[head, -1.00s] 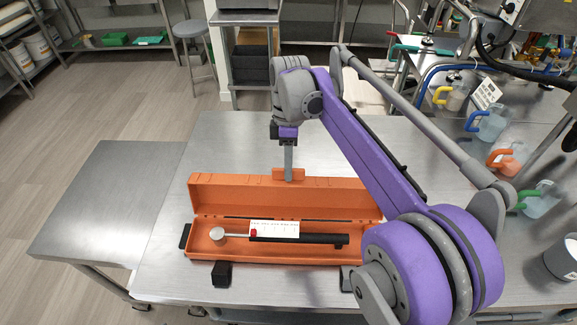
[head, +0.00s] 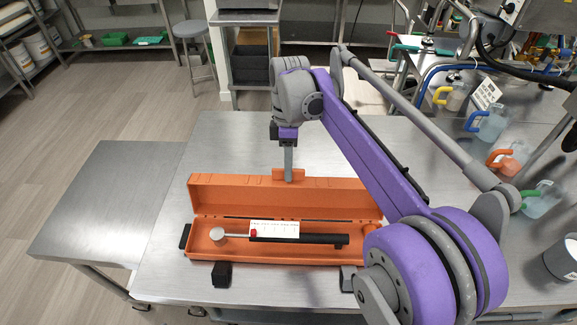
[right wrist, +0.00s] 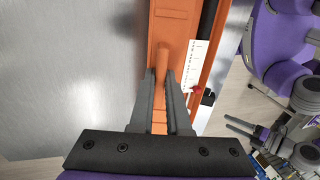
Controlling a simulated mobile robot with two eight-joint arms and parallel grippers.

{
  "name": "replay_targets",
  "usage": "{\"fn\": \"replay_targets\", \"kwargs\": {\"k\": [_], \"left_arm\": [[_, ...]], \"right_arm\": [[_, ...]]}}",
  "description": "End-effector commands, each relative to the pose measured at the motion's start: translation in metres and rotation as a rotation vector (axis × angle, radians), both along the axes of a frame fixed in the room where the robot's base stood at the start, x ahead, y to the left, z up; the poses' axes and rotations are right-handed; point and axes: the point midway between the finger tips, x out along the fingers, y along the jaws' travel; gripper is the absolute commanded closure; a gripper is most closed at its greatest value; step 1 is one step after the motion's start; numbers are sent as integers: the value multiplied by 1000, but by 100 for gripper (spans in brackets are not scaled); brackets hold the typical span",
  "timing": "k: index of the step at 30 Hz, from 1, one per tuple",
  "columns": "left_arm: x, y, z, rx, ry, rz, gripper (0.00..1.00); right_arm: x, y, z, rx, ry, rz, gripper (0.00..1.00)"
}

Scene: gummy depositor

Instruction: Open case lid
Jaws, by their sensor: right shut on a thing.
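An orange case (head: 200,243) lies on the steel table with its lid (head: 230,193) standing up along the far side. Inside it are a dark-handled tool (head: 310,239) with a round silver head (head: 217,233) and a white printed card (head: 274,229). My right gripper (head: 288,176) is at the orange tab (head: 303,175) on the lid's upper edge. In the right wrist view my right gripper (right wrist: 163,85) has its fingers on both sides of the tab (right wrist: 162,62), shut on it.
The steel table (head: 310,290) is clear to the left of the case and behind it. Several jugs with coloured handles (head: 490,122) stand on the right. A stool (head: 189,30) and a shelf unit (head: 248,17) are behind.

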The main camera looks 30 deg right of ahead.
Motion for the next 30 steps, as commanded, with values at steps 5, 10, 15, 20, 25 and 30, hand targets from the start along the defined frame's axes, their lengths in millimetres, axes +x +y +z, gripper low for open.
{"fn": "replay_targets", "kwargs": {"k": [5,10,15,20,25,30], "left_arm": [[2,0,8,0,-4,0,25],[4,0,13,0,-7,0,25],[4,0,13,0,-7,0,25],[4,0,12,0,-7,0,25],[4,0,12,0,-7,0,25],[4,0,12,0,-7,0,25]], "right_arm": [[-11,6,7,-43,-69,0,100],[-23,14,11,-55,-92,2,100],[-26,16,11,-54,-89,0,100],[-27,16,11,-53,-87,0,100],[-26,16,10,-54,-89,0,55],[-26,16,11,-54,-90,0,55]]}}
